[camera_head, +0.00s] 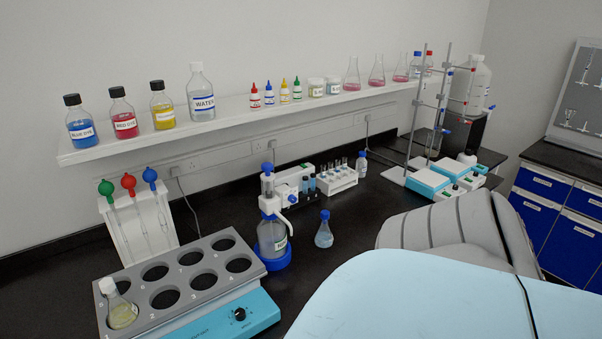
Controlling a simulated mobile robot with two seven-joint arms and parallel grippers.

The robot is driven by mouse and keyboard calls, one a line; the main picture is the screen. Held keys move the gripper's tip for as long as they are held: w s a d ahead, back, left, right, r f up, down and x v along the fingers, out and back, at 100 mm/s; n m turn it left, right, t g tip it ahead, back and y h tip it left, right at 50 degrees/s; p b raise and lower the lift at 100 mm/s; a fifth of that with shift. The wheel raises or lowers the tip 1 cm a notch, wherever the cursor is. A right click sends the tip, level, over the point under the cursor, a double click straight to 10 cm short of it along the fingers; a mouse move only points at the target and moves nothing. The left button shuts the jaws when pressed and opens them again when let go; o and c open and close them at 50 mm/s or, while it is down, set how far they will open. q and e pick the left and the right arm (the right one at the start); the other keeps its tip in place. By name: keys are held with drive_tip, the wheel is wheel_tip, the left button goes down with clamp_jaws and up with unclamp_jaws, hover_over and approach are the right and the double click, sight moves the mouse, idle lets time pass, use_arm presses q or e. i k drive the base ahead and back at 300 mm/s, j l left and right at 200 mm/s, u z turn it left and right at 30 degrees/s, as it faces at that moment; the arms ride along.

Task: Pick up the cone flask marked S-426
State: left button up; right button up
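A cone flask with a blue cap and pale blue liquid (323,232) stands upright on the black bench, right of the dispenser bottle. Another cone flask with a pale cap and yellowish liquid (123,312) sits in the front left hole of the grey block heater (186,286). No S-426 marking is readable on any flask. Neither of my grippers is in view.
A dispenser bottle in a blue base (272,240) stands close left of the blue-capped flask. A tube rack (338,180) is behind it. A pipette stand (137,222) is at left. Light blue stirrers with stands (430,183) are at back right. My own body covers the front right.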

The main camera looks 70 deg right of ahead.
sight(324, 238)
drive_tip(key=z, duration=2.25)
drive_tip(key=u, duration=0.55)
drive_tip(key=l+u, duration=0.25)
drive_tip(key=u, duration=0.15)
drive_tip(key=l+u, duration=0.25)
drive_tip(key=u, duration=0.15)
drive_tip(key=l+u, duration=0.4)
drive_tip(key=k+l+u, duration=0.1)
drive_tip(key=l+u, duration=0.15)
drive_tip(key=l, duration=0.2)
drive_tip(key=k+l+u, duration=0.25)
drive_tip(key=l, duration=0.2)
drive_tip(key=i+l, duration=0.05)
drive_tip(key=i, duration=0.05)
